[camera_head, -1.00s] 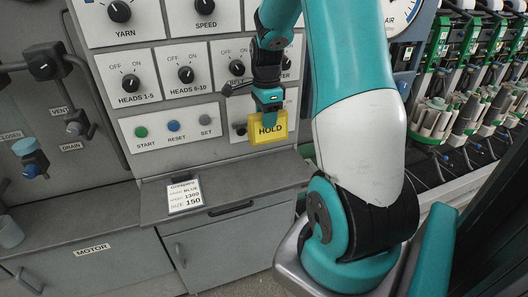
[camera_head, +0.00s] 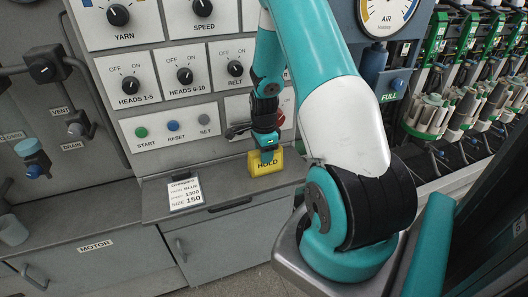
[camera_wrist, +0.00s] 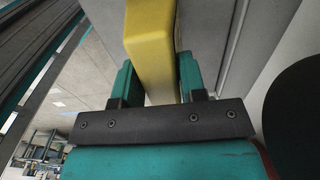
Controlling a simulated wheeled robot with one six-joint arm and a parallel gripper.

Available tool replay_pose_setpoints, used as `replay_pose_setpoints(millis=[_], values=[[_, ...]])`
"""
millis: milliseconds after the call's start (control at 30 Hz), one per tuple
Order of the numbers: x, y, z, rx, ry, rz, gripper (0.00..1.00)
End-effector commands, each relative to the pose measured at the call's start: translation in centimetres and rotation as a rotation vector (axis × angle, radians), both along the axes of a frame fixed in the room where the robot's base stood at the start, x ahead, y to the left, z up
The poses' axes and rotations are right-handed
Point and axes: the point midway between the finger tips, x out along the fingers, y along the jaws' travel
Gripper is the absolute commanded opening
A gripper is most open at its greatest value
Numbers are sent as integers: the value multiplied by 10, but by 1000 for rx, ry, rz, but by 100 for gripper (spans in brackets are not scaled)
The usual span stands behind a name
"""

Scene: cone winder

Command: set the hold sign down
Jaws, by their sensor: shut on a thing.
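The yellow hold sign (camera_head: 262,164) is upright, its HOLD lettering facing the body camera. It is at the right end of the grey ledge (camera_head: 232,190) below the control panel. I cannot tell whether its lower edge touches the ledge. My gripper (camera_head: 267,153) is above the sign and shut on its top. In the wrist view the sign (camera_wrist: 150,40) is between the two teal fingers of my gripper (camera_wrist: 157,80). The sign's far end runs out of that view.
A white card (camera_head: 186,194) lies on the ledge left of the sign. The panel with knobs and the START, RESET and SET buttons (camera_head: 172,126) rises behind the ledge. A red button (camera_head: 279,118) is close behind my arm. Bare ledge lies between card and sign.

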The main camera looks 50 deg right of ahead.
Motion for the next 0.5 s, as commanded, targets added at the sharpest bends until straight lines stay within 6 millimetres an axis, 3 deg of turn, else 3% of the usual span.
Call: replay_pose_setpoints(millis=[100,133,233,500], values=[[0,0,-3,0,0,0,14],[0,0,-3,0,0,0,41],[0,0,-2,0,0,0,64],[0,0,-1,0,0,0,64]])
